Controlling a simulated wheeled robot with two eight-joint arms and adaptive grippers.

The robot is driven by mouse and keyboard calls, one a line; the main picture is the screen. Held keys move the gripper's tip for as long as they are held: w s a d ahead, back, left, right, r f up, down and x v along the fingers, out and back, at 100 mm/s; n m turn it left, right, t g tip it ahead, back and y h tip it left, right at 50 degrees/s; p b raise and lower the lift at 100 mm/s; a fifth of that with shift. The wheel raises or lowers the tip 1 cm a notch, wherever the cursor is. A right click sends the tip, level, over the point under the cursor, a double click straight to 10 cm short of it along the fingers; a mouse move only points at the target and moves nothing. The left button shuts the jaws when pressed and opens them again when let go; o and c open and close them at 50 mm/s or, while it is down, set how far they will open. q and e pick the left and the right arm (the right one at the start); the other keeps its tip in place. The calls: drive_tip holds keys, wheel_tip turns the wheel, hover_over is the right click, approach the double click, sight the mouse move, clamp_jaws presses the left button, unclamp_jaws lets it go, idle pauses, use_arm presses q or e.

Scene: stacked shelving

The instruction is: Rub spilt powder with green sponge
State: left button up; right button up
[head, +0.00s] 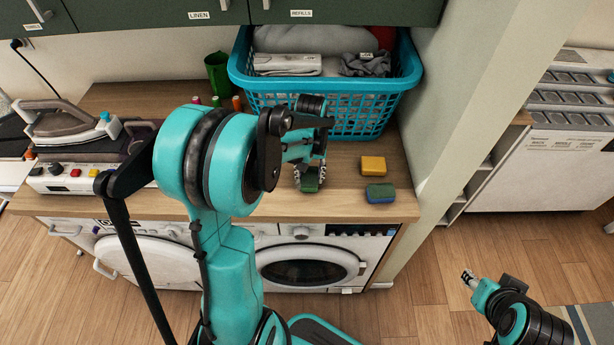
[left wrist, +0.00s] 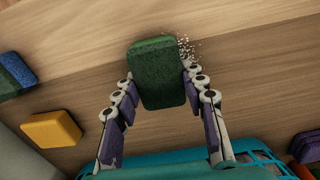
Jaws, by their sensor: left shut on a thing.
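The green sponge (left wrist: 157,72) is between the fingers of my left gripper (left wrist: 160,88) in the left wrist view. In the head view my left gripper (head: 310,176) holds the sponge (head: 309,186) low over the wooden counter, in front of the basket. Whether the sponge touches the counter is hard to tell. Spilt white powder (left wrist: 187,48) lies as small specks on the wood beside the sponge's upper right edge. My right gripper (head: 468,277) is off to the lower right above the floor, away from the counter. It is too small to tell whether it is open.
A yellow sponge (head: 373,165) and a blue-and-green sponge (head: 380,194) lie to the right on the counter (head: 345,204). A turquoise laundry basket (head: 326,84) stands behind. A green cup (head: 218,73) and an iron (head: 66,122) are to the left. Washing machines are below.

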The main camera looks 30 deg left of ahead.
use_arm(q)
drive_tip(key=shift+w+d+f, duration=0.1)
drive_tip(key=shift+w+d, duration=0.2)
drive_tip(key=shift+w, duration=0.5)
drive_tip(key=shift+w+d, duration=0.1)
drive_tip(key=shift+w, duration=0.3)
drive_tip(key=shift+s+a+f, duration=0.1)
drive_tip(key=shift+s+a, duration=0.05)
drive_tip(key=shift+s, duration=0.45)
drive_tip(key=shift+s+a, duration=0.15)
drive_tip(key=shift+s, duration=0.4)
